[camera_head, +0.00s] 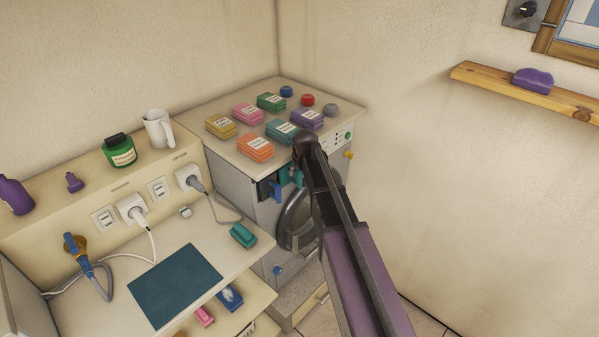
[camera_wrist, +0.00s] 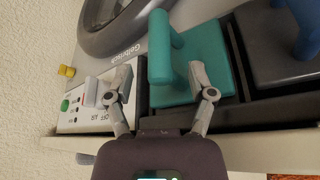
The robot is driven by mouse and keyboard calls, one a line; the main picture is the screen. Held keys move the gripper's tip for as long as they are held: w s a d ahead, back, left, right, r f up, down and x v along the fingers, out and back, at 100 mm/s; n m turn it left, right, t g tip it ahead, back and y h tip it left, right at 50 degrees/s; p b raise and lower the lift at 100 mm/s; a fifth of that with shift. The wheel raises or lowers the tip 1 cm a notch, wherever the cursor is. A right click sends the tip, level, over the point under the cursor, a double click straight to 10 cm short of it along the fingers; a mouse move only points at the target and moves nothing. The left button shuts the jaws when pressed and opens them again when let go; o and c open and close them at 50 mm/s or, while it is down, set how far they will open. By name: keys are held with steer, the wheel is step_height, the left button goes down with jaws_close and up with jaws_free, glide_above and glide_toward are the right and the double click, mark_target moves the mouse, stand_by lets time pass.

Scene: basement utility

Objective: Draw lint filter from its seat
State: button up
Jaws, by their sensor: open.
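A teal insert (camera_wrist: 205,55) with a T-shaped teal handle (camera_wrist: 160,50) sits in the front of the grey machine, in the wrist view. It looks like the lint filter, though I see no label on it. In the head view a bit of the teal insert (camera_head: 290,175) shows behind my arm. My gripper (camera_wrist: 160,80) is open, with one finger on each side of the handle.
A control panel (camera_wrist: 85,105) with a switch and green button is left of the teal insert. The machine's round door (camera_head: 296,218) is below. Several labelled boxes (camera_head: 256,147) stand on top. A workbench (camera_head: 220,235) with plugs and a mat adjoins at left.

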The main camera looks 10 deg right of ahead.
jaws_close()
